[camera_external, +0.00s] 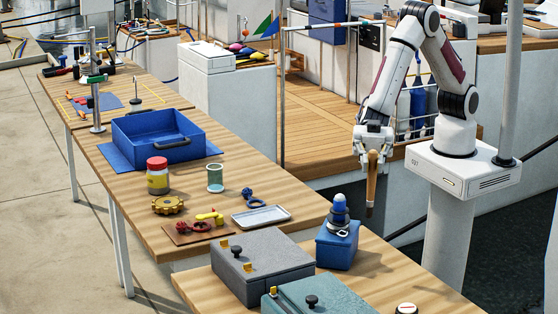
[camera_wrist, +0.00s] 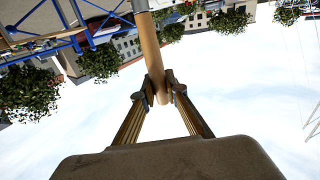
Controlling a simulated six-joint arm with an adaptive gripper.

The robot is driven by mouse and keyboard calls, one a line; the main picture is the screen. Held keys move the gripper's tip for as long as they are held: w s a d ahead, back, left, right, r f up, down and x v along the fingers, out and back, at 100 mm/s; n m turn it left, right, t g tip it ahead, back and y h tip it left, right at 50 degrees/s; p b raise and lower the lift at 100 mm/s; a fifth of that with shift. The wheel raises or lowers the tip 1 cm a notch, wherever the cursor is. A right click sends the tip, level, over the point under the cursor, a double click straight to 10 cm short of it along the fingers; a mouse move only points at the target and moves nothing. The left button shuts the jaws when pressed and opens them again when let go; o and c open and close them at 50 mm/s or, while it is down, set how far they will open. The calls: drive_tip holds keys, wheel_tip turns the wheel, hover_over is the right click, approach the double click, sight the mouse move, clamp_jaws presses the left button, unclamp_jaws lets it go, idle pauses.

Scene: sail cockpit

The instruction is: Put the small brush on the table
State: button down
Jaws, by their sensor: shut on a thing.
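My gripper (camera_external: 373,157) points down, shut on a tan wooden stick-like thing that looks like the small brush (camera_external: 371,186). It hangs roughly upright, with a darker lower end, in the air in front of my base. In the wrist view, my gripper (camera_wrist: 161,90) has both fingers against the brush's round wooden shaft (camera_wrist: 151,45). I cannot make out bristles. The long wooden table (camera_external: 125,187) runs from front centre to back left, left of my gripper. A second wooden table top (camera_external: 385,283) is at the front.
A blue bin (camera_external: 150,153), jar (camera_external: 157,178), green spool (camera_external: 215,178), yellow gear (camera_external: 168,205) and grey tray (camera_external: 262,217) stand on the long table. Grey box (camera_external: 255,262), teal box (camera_external: 320,297) and blue box (camera_external: 337,250) crowd the front top. Its right part has clear room.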

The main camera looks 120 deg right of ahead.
drive_tip(key=s+a+f+n+g, duration=0.1)
drive_tip(key=s+a+f, duration=0.1)
drive_tip(key=f, duration=0.3)
drive_tip(key=shift+s+a+f+y, duration=0.2)
drive_tip(key=shift+s+a+y, duration=0.15)
drive_tip(key=shift+a, duration=0.4)
drive_tip(key=shift+f, duration=0.1)
wheel_tip(320, 180, down, 6)
idle(0.4)
drive_tip(key=shift+f, duration=0.15)
drive_tip(key=shift+f, duration=1.85)
